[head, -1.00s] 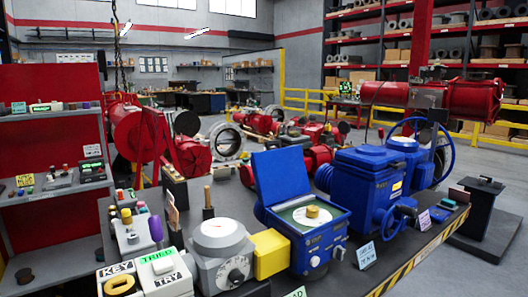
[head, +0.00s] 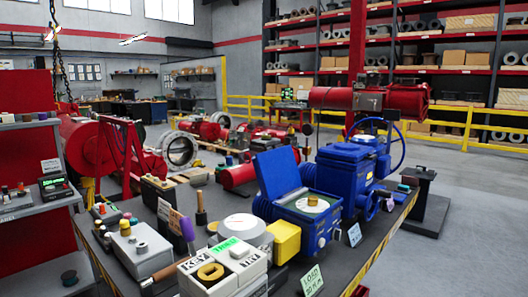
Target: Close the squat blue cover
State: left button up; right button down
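The squat blue cover (head: 277,174) stands raised, tilted back, at the rear of a low blue actuator housing (head: 313,228) on the dark bench. The housing's inside shows a pale green face with a round yellow knob (head: 312,201). A yellow block (head: 284,238) and a grey round-topped unit (head: 241,230) sit to its left. Neither of my grippers shows in the head view.
A taller blue actuator (head: 345,175) with a handwheel stands close to the right of the open housing. Grey floor (head: 460,230) is clear at right.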

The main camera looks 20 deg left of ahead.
aim_at(276, 170)
jog(key=k+j+z, duration=0.1)
jog(key=j, duration=0.4)
jog(key=k+j+z, duration=0.15)
jog(key=j, duration=0.4)
jog(key=i+j, duration=0.1)
jog(key=j, duration=0.3)
jog(key=j+z, duration=0.1)
jog(key=j, duration=0.35)
jog(key=i+j, duration=0.15)
jog(key=j, duration=0.25)
jog(key=l, duration=0.5)
jog(key=k+l+u, duration=0.15)
jog(key=l, duration=0.8)
jog(key=l+u, duration=0.4)
jog(key=l, duration=0.65)
jog(key=i+l+u, duration=0.25)
jog(key=l, duration=0.4)
jog(key=i+l+u, duration=0.1)
jog(key=i+l, duration=0.15)
jog(key=l, duration=0.15)
jog(key=i+l+u, duration=0.1)
jog(key=l, duration=0.2)
jog(key=i+l+u, duration=0.15)
jog(key=l, duration=0.2)
jog(key=i+l+u, duration=0.1)
jog(key=l, duration=0.25)
jog(key=i, duration=0.1)
